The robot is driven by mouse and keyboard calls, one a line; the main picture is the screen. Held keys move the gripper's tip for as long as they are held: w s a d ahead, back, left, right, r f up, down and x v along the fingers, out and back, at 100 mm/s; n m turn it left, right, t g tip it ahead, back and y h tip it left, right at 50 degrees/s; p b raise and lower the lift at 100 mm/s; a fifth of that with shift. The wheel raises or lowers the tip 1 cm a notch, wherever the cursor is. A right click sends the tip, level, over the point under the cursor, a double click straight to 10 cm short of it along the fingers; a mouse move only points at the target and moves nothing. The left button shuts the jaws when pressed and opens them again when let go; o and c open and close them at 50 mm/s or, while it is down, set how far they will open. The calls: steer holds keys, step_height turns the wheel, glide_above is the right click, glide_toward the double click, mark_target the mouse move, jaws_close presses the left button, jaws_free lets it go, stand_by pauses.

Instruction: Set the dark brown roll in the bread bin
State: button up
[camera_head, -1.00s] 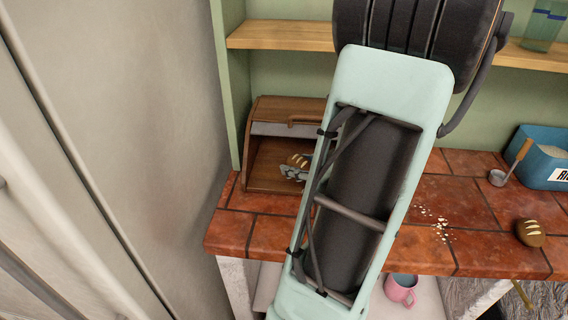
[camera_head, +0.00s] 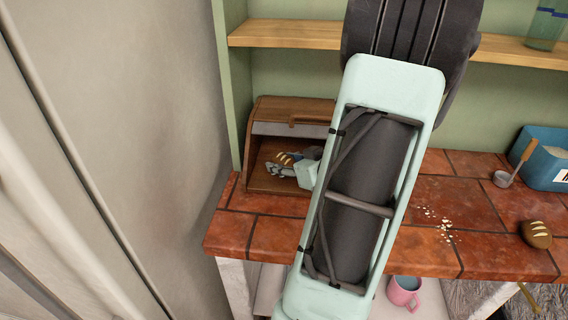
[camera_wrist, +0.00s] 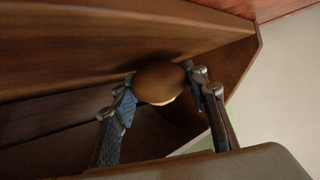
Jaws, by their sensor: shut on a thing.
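The bread bin (camera_head: 290,111) is a wooden box with its front open, at the left back of the tiled counter. My gripper (camera_head: 281,167) reaches inside its opening from the right and is shut on a dark brown roll (camera_head: 286,157) with pale slashes. In the wrist view the roll (camera_wrist: 158,84) sits between the two fingertips, with its pale underside edge showing. Brown wooden walls of the bin (camera_wrist: 100,40) surround it there. I cannot tell whether the roll touches the bin floor.
Another brown slashed roll (camera_head: 536,234) lies at the counter's right front, with crumbs (camera_head: 437,220) left of it. A blue box (camera_head: 545,165) and a scoop (camera_head: 503,178) stand at the back right. A pink mug (camera_head: 403,290) is below the counter. A wooden shelf (camera_head: 285,34) runs above.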

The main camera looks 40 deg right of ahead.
steer(key=shift+f, duration=0.2)
steer(key=o, duration=1.1)
steer(key=shift+o, duration=0.2)
steer(key=shift+s+r, duration=0.2)
steer(key=shift+r, duration=0.15)
steer(key=p+v, duration=0.2)
steer(key=v, duration=0.9)
steer(key=shift+s, duration=0.25)
